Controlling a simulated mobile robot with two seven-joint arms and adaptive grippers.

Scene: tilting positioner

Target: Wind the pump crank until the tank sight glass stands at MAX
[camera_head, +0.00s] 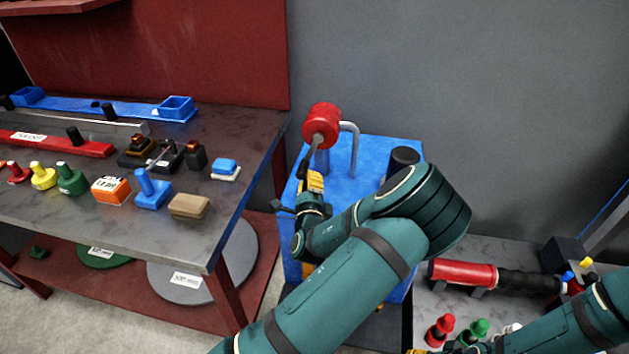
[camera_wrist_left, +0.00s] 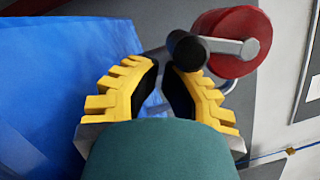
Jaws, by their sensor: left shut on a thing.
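The pump is a blue box-shaped unit (camera_head: 382,150) right of the workbench. A red drum (camera_head: 321,122) stands at its back left corner, with a short crank arm running down to my left gripper (camera_head: 311,180). In the left wrist view a grey crank arm joins the red drum (camera_wrist_left: 250,32) to a black crank grip (camera_wrist_left: 187,48).
A bent grey pipe (camera_head: 353,135) and a black cylinder (camera_head: 403,158) stand on the blue unit. The workbench (camera_head: 170,232) at left holds many small parts. A grey table (camera_head: 490,240) at right carries a red cylinder (camera_head: 462,273) and coloured knobs. The grey wall is behind.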

